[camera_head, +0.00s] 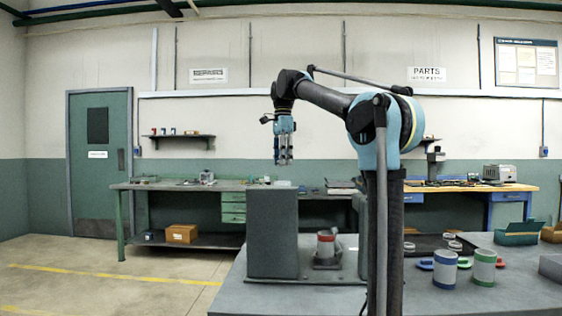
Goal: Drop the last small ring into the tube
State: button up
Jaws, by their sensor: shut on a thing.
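My gripper (284,162) points straight down, high above the tall grey block (272,232) in the picture. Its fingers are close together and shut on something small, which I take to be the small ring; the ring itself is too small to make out. A grey cylinder with a red band (326,247) stands upright in a dark holder right of the block. A blue-banded cylinder (445,270) and a green-banded cylinder (484,268) stand on the table at right. I cannot tell which of these is the tube. Several small pale rings (454,246) lie near a dark tray.
The grey table (420,296) is clear at its front. A green open box (517,233) stands at the right. My arm's column hides part of the table. A workbench (180,186) runs along the back wall.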

jog(key=shift+f, duration=2.75)
jog(key=shift+s, duration=0.1)
jog(key=o, duration=1.1)
jog(key=shift+o, duration=0.2)
jog(key=o, duration=0.6)
jog(key=shift+c, duration=0.2)
notch_tip(320, 180, up, 7)
dwell(0.6)
dwell(0.5)
